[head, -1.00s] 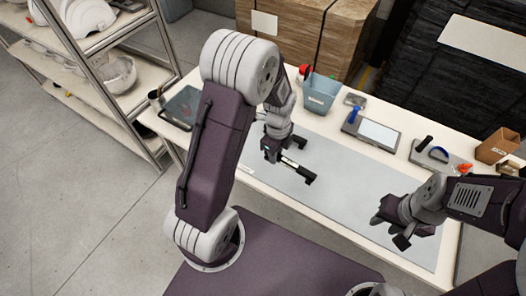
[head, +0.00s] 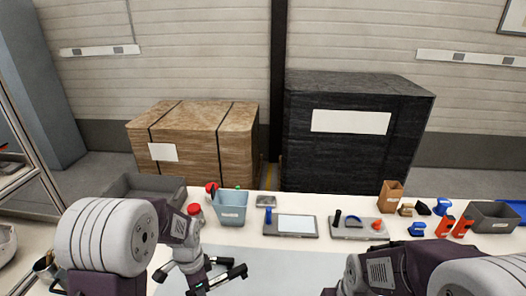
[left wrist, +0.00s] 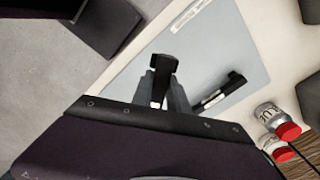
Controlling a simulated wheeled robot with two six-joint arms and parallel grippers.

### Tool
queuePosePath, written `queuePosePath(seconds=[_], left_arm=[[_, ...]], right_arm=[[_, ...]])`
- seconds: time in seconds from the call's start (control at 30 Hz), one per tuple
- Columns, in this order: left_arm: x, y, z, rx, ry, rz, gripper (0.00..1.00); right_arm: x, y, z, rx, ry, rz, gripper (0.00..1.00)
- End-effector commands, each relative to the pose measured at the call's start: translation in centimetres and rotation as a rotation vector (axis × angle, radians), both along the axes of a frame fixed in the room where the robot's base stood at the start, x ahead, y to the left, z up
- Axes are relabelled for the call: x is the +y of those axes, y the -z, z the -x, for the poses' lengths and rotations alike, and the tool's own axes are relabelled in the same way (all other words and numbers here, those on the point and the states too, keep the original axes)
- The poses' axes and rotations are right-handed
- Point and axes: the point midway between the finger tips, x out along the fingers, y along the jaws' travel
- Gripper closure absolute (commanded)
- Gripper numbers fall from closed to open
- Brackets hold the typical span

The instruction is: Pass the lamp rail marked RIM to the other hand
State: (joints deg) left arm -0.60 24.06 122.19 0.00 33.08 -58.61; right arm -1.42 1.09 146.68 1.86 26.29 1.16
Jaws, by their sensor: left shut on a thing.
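The lamp rail (head: 228,276) is a dark bar with a pale section, low in the head view. My left gripper (head: 198,275) is shut on it and holds it over the grey mat, left of centre. In the left wrist view the rail (left wrist: 222,92) sticks out to the right of my left gripper (left wrist: 161,98), its pale patch partly showing. I cannot read the marking. The gripper hides part of the rail. My right gripper (head: 332,291) is at the bottom edge of the head view, mostly cut off, apart from the rail.
The table's back carries a blue-grey bin (head: 231,209), a tray with a white panel (head: 293,225), a tool board (head: 353,229), a cardboard box (head: 391,196) and several orange and blue parts. Red-capped bottles (left wrist: 286,131) stand nearby. The grey mat (head: 285,272) between the grippers looks clear.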

Motion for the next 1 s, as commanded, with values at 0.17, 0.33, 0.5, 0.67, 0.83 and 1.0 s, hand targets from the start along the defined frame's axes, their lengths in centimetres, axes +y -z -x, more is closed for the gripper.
queuePosePath(seconds=[0.17, 0.33, 0.5, 0.67, 0.83, 1.0], left_arm=[[0.4, -0.1, 0.5, 0.006, -0.528, 0.005, 1.0], [0.3, 0.0, 0.7, 0.011, -0.887, 0.005, 1.0], [0.3, 0.0, 0.7, 0.011, -1.026, 0.007, 1.0], [0.3, 0.0, 0.7, 0.011, -1.037, 0.007, 1.0], [-0.1, -0.1, 0.5, 0.01, -1.019, 0.007, 1.0], [-3.9, -1.1, -0.5, 0.009, -0.858, 0.007, 1.0]], right_arm=[[0.0, 0.0, 0.0, 0.0, 0.0, 0.0, 0.64], [0.0, 0.0, 0.0, 0.0, 0.0, 0.0, 0.64], [0.0, 0.0, 0.0, 0.0, 0.0, 0.0, 0.64], [0.0, 0.0, 0.0, 0.0, 0.0, 0.0, 0.64], [0.0, 0.0, 0.0, 0.0, 0.0, 0.0, 0.64], [0.0, 0.0, 0.0, 0.0, 0.0, 0.0, 0.64]])
